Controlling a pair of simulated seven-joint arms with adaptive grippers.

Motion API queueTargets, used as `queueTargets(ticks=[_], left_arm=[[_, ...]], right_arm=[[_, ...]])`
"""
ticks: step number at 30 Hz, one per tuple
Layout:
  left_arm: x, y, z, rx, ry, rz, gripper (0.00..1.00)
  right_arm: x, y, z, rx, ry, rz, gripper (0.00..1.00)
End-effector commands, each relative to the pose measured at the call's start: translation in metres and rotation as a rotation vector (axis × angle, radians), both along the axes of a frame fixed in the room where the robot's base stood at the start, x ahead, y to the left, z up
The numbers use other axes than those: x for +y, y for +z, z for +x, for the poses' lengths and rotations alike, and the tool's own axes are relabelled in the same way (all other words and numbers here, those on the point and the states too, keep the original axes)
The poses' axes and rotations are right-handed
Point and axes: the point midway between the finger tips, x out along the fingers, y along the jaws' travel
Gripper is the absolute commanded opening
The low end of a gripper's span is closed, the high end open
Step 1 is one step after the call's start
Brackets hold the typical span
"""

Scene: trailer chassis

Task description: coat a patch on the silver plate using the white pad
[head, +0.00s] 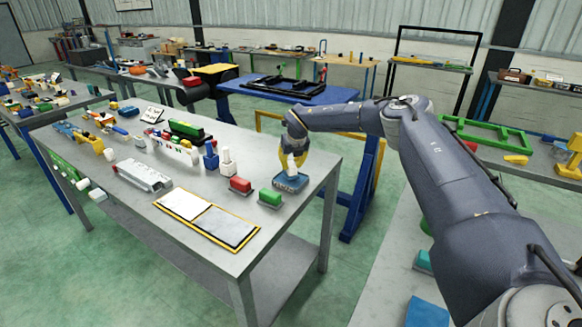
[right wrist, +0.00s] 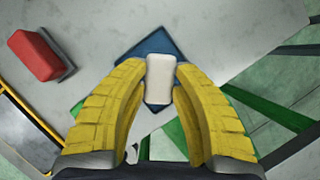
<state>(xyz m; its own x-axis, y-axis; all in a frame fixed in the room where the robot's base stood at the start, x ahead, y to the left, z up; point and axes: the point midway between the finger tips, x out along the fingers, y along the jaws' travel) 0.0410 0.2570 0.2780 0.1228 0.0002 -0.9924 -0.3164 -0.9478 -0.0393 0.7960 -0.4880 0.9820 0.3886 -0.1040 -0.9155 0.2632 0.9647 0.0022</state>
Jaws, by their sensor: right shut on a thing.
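The silver plate (head: 224,227) lies flat on the table, beside a white panel (head: 183,203) in one yellow-edged frame. My right gripper (head: 293,157) points down at the table's right end, to the right of and beyond the plate. In the right wrist view its yellow fingers (right wrist: 160,78) are closed on the white pad (right wrist: 160,90). The pad (head: 292,163) is over a blue tray (head: 290,182); I cannot tell whether it touches the tray. The pad's underside is hidden. My left gripper is not in view.
A red block (head: 240,185) and a green block (head: 270,197) on grey bases stand between the tray and the plate. White and blue upright pieces (head: 227,163) stand behind them. A grey metal bar (head: 144,175) lies left of the plate. The table's right edge is close to the tray.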

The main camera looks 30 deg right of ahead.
Motion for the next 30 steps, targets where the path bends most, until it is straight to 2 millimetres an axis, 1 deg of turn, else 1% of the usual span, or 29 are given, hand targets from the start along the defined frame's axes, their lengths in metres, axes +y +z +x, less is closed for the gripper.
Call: queueTargets(ticks=[1, 18, 23, 30], left_arm=[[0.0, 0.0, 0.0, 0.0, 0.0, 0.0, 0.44], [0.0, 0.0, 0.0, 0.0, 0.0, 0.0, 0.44], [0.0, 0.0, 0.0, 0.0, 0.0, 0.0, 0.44], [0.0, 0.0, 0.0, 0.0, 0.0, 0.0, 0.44]], right_arm=[[0.0, 0.005, 0.001, -0.002, 0.0, 0.0, 0.0], [0.0, 0.041, 0.001, -0.001, -0.001, 0.001, 0.0], [0.0, 0.047, 0.0, -0.002, 0.0, 0.0, 0.0], [0.0, 0.048, 0.0, -0.001, 0.0, 0.001, 0.0]])
